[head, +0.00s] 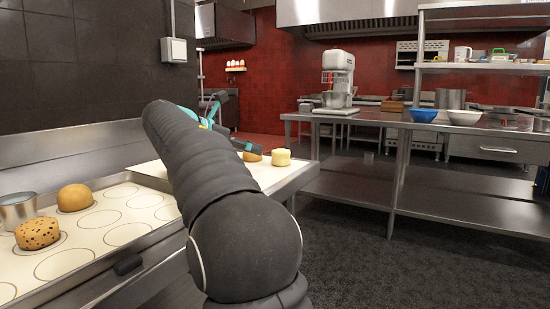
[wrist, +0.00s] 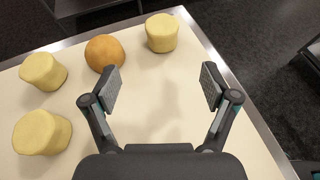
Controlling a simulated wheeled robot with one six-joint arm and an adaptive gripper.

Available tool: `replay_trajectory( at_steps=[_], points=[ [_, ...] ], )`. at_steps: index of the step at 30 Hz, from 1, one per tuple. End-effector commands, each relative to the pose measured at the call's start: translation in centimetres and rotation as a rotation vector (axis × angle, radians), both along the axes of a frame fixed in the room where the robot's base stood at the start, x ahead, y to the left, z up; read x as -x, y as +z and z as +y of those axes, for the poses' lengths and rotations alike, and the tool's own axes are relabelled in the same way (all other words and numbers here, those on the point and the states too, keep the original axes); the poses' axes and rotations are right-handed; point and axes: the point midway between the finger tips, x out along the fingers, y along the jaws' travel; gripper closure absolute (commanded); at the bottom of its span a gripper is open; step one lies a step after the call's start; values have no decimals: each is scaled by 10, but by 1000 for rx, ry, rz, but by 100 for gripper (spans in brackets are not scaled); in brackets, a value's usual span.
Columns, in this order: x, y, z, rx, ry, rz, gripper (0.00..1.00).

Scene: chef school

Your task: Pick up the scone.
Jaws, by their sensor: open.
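Three pale yellow, short, flat-topped pieces that look like scones stand on the cream-topped table in the wrist view. One scone (wrist: 162,33) is beyond the gap between my fingertips, near the far edge. Another scone (wrist: 43,71) and a larger-looking one (wrist: 42,132) are to the left. My gripper (wrist: 162,88) is open, with nothing between its pads. In the head view, one yellow scone (head: 281,157) shows right of my arm; my arm hides much of that table, and the other scones are not visible.
A round brown bun (wrist: 104,52) sits close beyond my left finger. In the head view, a tray (head: 128,234) at left holds a bun (head: 75,198), a speckled roll (head: 38,233) and a metal cup (head: 17,210). The cream top (wrist: 165,115) between my fingers is clear.

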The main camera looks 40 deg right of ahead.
Motion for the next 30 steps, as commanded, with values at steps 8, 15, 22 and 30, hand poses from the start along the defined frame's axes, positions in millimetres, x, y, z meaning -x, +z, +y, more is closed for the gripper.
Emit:
replay_trajectory(
  at_steps=[8, 15, 22, 30],
  points=[
    [-1, -21, -49, -1, -5, 1, 15],
    [-3, -28, -65, -2, -1, 0, 15],
    [-3, -33, -80, -2, -3, -1, 15],
    [-4, -45, -112, -1, -1, 0, 15]
  ],
)
